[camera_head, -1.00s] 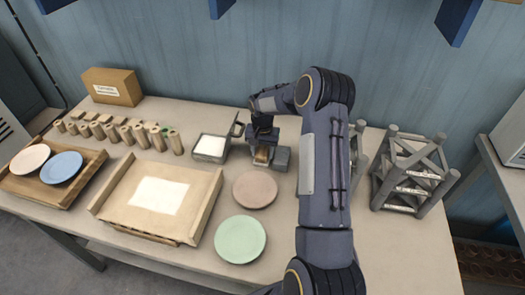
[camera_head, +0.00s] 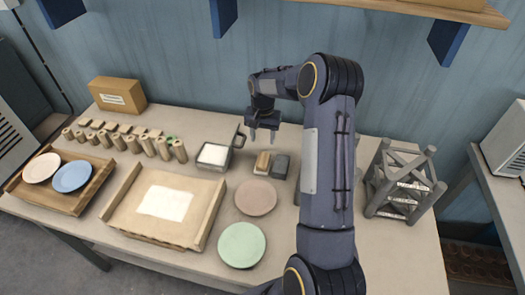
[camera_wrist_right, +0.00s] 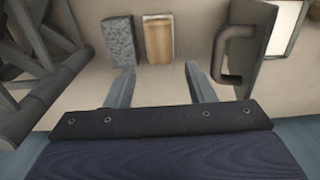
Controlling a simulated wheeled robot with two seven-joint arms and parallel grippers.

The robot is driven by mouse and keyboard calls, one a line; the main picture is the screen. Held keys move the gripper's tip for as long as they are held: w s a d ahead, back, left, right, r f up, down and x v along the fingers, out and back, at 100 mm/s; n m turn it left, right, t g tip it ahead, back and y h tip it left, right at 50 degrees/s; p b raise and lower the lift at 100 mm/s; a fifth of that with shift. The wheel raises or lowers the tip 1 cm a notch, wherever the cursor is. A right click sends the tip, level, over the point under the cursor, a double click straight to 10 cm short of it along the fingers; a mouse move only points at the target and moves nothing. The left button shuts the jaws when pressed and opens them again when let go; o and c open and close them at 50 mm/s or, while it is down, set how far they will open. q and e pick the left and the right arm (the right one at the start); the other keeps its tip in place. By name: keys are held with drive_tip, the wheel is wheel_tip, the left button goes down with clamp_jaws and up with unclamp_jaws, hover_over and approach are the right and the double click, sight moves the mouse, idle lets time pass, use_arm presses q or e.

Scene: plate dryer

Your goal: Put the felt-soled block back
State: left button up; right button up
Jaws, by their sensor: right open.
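The felt-soled block appears to be the small tan wooden block (camera_head: 262,162) on the table, between the pan and a dark grey block; its sole is not visible. In the right wrist view the wooden block (camera_wrist_right: 159,40) lies beside the speckled grey block (camera_wrist_right: 118,40). The grey block (camera_head: 280,166) also shows in the head view. My right gripper (camera_head: 263,138) is open and empty, raised above and behind the wooden block. In the right wrist view its two fingers (camera_wrist_right: 157,85) are apart, with nothing between them. My left gripper is not in view.
A square pan (camera_head: 214,155) with white contents and a handle stands left of the blocks. Pink (camera_head: 255,197) and green (camera_head: 242,245) plates lie in front. A wooden tray (camera_head: 207,215) is farther left. A grey rack (camera_head: 402,180) stands right of my arm.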

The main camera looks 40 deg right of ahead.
drive_tip(key=s+a+r+n+t+y, duration=0.1)
drive_tip(key=s+a+r+n+t, duration=0.1)
drive_tip(key=s+a+r, duration=0.5)
drive_tip(key=s+a+r+n+t, duration=0.1)
drive_tip(key=s+a+r+n, duration=0.1)
drive_tip(key=s+a+r, duration=0.5)
drive_tip(key=s+a+r+n+t+y, duration=0.1)
drive_tip(key=s+a+n, duration=0.1)
drive_tip(key=s+a, duration=0.2)
drive_tip(key=s+a+r+n+t+y, duration=0.1)
drive_tip(key=s+a, duration=0.4)
drive_tip(key=s, duration=0.5)
drive_tip(key=shift+s+n+t+y, duration=0.2)
drive_tip(key=shift+n+t+y, duration=0.15)
drive_tip(key=shift+n, duration=0.45)
